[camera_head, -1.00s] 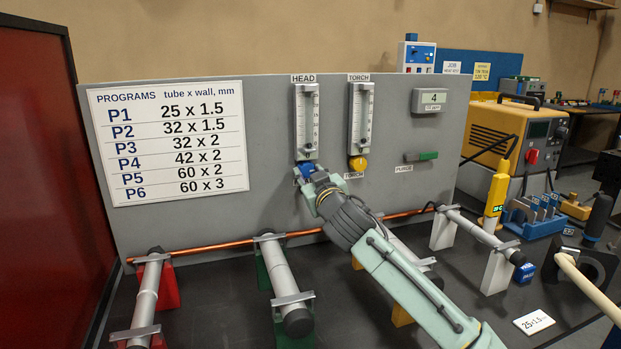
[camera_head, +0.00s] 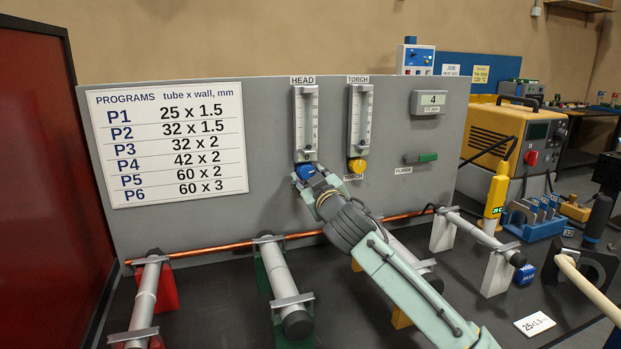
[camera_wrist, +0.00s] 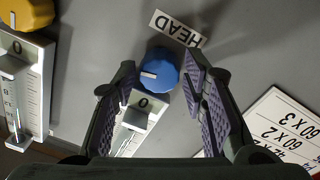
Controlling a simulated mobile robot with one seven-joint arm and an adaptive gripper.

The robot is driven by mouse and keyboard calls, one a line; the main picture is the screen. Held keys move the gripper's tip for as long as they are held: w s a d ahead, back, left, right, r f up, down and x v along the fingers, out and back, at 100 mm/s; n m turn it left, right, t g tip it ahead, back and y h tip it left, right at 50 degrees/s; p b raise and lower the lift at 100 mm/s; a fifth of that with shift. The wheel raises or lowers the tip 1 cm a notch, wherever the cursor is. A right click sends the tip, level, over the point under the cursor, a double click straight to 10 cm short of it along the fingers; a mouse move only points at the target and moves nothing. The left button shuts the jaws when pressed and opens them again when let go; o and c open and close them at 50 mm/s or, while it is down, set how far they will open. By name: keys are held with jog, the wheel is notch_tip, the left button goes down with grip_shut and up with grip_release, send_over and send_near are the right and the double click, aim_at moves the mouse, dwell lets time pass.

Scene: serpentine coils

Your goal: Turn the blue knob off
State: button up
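The blue knob (camera_head: 306,172) sits at the foot of the HEAD flow gauge (camera_head: 306,120) on the grey panel. In the wrist view the round blue knob (camera_wrist: 160,68) has a white pointer line that points left, across the gauge's length. My gripper (camera_wrist: 160,72) is open, with one purple-padded finger on each side of the knob. Narrow gaps seem to show between the fingertips and the knob. In the head view my gripper (camera_head: 308,182) is at the knob and its fingers are partly hidden by my wrist.
A yellow knob (camera_head: 357,165) sits under the TORCH gauge (camera_head: 360,118), close to the right. A purge lever with a green handle (camera_head: 428,157) is further right. A programs sign (camera_head: 168,142) hangs left.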

jog(key=shift+o, duration=1)
jog(key=v, duration=1.2)
jog(key=shift+o, duration=0.2)
